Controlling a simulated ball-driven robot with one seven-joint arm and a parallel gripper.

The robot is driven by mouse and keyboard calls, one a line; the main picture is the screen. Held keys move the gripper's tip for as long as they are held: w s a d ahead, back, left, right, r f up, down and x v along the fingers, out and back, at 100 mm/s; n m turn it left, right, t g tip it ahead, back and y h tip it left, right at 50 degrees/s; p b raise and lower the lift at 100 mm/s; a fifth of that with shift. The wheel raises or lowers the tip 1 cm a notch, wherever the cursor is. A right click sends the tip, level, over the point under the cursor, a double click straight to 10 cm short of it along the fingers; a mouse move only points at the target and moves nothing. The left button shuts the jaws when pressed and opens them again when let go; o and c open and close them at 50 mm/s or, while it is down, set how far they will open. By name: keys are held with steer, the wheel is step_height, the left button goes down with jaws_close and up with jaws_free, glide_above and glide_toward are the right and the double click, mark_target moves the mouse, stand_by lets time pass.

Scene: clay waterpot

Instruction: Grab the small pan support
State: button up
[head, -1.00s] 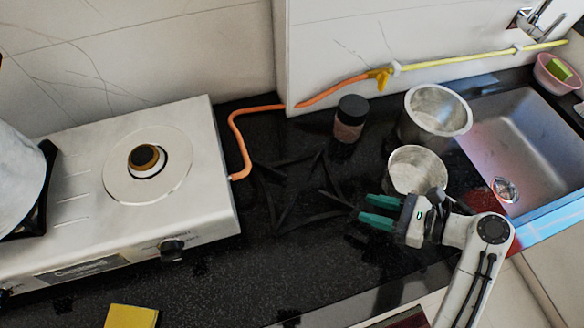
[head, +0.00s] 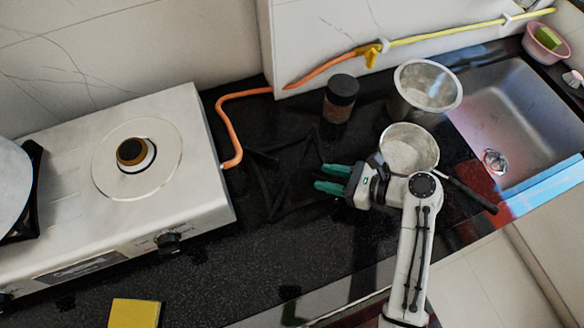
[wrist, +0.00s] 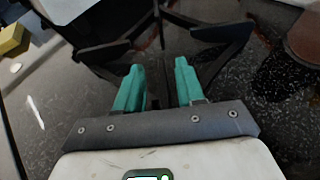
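The small pan support (head: 262,157) is a thin black metal frame lying on the black counter, right of the stove and hard to make out against the dark stone. In the wrist view its bars (wrist: 108,52) spread out ahead of and to both sides of the fingers. My gripper (head: 326,178) has teal fingers and is at the right side of the support. In the wrist view the gripper (wrist: 159,66) is open, with a clear gap between the fingers and a dark bar showing in it. I cannot tell whether the fingers touch the support.
A white stove (head: 190,160) stands left. A dark-lidded jar (head: 339,100) is behind the support. A steel pot (head: 427,90) and a handled pan (head: 410,150) stand right, close to my arm. An orange hose (head: 232,125) runs behind. A yellow block (head: 135,313) lies at the front.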

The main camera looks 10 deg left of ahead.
steer(key=shift+x, duration=0.9)
jaws_close()
steer(key=shift+r, duration=0.1)
